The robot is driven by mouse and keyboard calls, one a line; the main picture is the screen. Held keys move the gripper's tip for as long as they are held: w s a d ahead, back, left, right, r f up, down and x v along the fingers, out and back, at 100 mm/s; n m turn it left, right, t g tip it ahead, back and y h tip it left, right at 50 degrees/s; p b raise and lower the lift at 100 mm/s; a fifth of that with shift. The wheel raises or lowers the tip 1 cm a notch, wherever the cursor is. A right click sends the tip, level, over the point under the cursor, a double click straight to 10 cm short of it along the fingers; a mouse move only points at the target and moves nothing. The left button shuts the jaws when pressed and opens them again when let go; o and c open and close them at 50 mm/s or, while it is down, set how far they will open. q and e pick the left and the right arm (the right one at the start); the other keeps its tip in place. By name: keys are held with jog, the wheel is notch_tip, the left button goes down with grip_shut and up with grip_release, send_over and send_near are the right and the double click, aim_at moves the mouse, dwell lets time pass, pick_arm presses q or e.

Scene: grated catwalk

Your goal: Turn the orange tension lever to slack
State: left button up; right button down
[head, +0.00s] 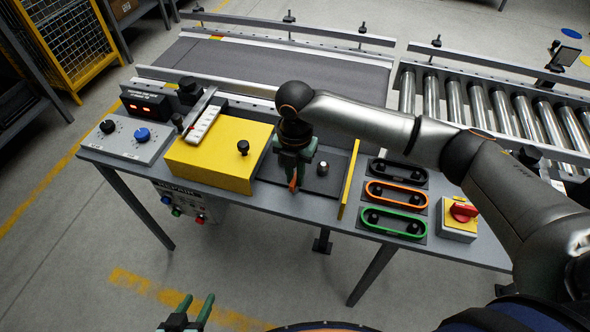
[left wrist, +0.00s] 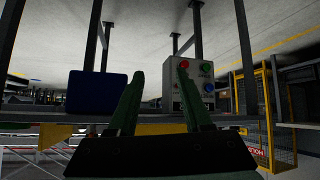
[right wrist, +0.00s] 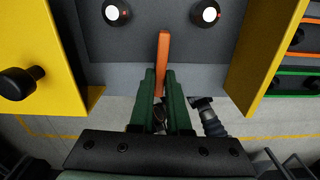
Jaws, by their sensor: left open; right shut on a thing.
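The orange tension lever (right wrist: 163,50) stands between two black pegs with white ends on the dark panel in the right wrist view. In the head view only a small part of the lever (head: 293,184) shows beneath my right gripper (head: 296,158). The green fingers of my right gripper (right wrist: 161,82) are closed around the lever's near part. The lever's pivot cannot be made out. My left gripper (head: 192,306) is open and empty, low in front of the table; its spread fingers (left wrist: 159,75) also show in the left wrist view.
A yellow cover (head: 222,153) and an upright yellow plate (head: 348,180) flank the lever's bay. Orange (head: 397,194) and green (head: 394,222) belts lie to the right, beside a red rotary switch (head: 463,212). A knob panel (head: 128,138) is at left. A conveyor (head: 290,69) runs behind.

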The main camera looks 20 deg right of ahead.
jog(key=m+p, duration=0.1)
jog(key=p, duration=0.1)
jog(key=r+m+p, duration=0.1)
jog(key=m+p, duration=0.1)
jog(key=p, duration=0.1)
jog(key=m+p, duration=0.5)
jog(key=p, duration=0.1)
jog(key=shift+f+m+p, duration=0.25)
jog(key=shift+m+p, duration=0.05)
jog(key=shift+m, duration=0.1)
jog(key=shift+m+p, duration=0.7)
jog(key=shift+m, duration=0.2)
jog(key=shift+f+m+p, duration=0.15)
jog(key=shift+m+p, duration=0.25)
jog(key=shift+m, duration=0.5)
jog(key=shift+w+m, duration=0.1)
jog(key=shift+m, duration=1.1)
pick_arm(q)
notch_tip(320, 180, up, 12)
jog(key=s+a, duration=0.1)
jog(key=a, duration=0.2)
jog(key=shift+s+r+n+y, duration=0.15)
jog(key=shift+s+n+y, duration=0.15)
jog(key=shift+y, duration=0.1)
pick_arm(e)
jog(key=shift+m, duration=1.1)
jog(key=c, duration=0.9)
grip_release()
